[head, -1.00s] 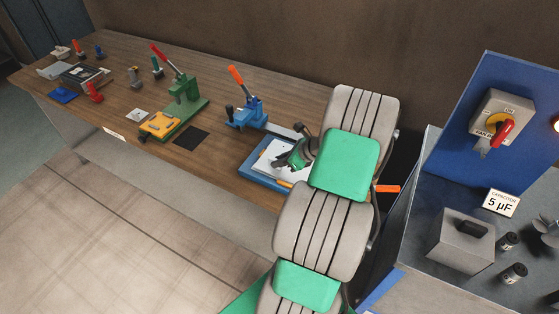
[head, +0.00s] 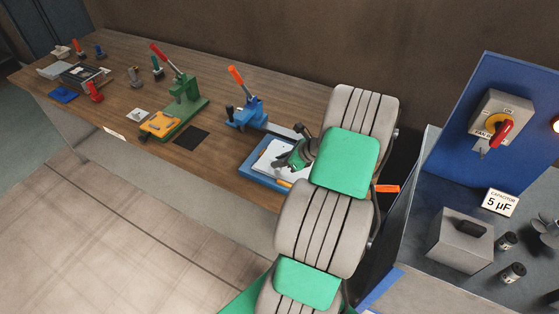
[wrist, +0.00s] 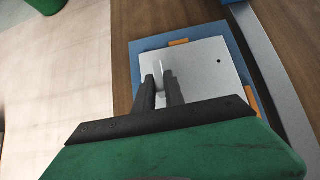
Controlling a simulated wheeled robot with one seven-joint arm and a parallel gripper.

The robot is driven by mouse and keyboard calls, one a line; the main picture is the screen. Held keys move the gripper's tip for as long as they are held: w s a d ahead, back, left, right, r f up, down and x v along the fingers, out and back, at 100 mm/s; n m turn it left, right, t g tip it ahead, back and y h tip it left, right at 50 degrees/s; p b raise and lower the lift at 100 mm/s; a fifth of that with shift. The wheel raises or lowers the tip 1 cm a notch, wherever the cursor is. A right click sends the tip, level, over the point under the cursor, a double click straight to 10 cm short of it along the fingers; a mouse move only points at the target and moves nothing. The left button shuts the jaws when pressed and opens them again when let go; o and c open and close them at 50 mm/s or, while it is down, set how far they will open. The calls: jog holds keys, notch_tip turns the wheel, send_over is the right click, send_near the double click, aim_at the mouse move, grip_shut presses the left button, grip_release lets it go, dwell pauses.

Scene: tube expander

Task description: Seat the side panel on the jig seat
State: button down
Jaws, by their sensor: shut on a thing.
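The side panel (wrist: 205,65) is a flat pale plate with a small dark hole near its right side. In the wrist view it lies over the blue jig seat (wrist: 137,62), whose orange stops show at the panel's top and right edges. I cannot tell whether the panel is fully down on the seat. My gripper (wrist: 161,78) is shut on a small upright pale tab of the panel. In the head view the panel (head: 271,161) and the blue jig seat (head: 252,174) show at the bench's right end, partly hidden by my gripper and arm.
A blue lever press (head: 245,112) stands just behind the jig seat. A green press (head: 183,100) with a yellow plate and a dark mat (head: 191,138) are further left on the wooden bench (head: 215,155). A grey cabinet with a blue switch panel (head: 460,120) stands at the right.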

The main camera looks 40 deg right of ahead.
jog(key=shift+f, duration=0.4)
dwell(1.1)
jog(key=c, duration=1.3)
grip_release()
jog(key=o, duration=0.8)
jog(key=shift+o, duration=0.2)
jog(key=o, duration=0.3)
jog(key=shift+o, duration=0.8)
